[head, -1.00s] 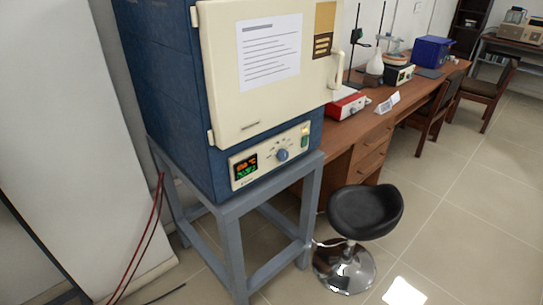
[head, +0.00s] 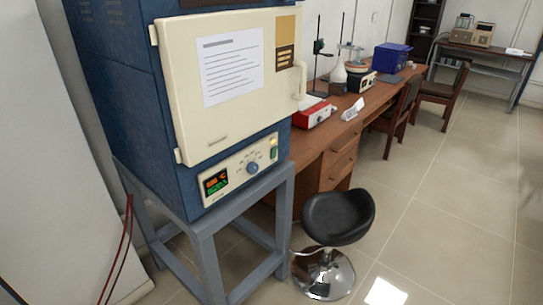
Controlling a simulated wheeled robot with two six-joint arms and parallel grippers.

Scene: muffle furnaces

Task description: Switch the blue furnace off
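The blue furnace (head: 118,100) stands on a grey metal stand (head: 205,240) in the left half of the head view. Its cream door (head: 225,125) is shut, with a printed sheet on it and a handle at the right edge. Neither of my grippers is in view.
A black stool (head: 338,217) with a chrome base stands right of the stand. A wooden desk (head: 335,130) with lab equipment runs behind it, with chairs (head: 405,105) alongside. A white panel (head: 50,170) is at the left. Tiled floor (head: 450,215) is open at the right.

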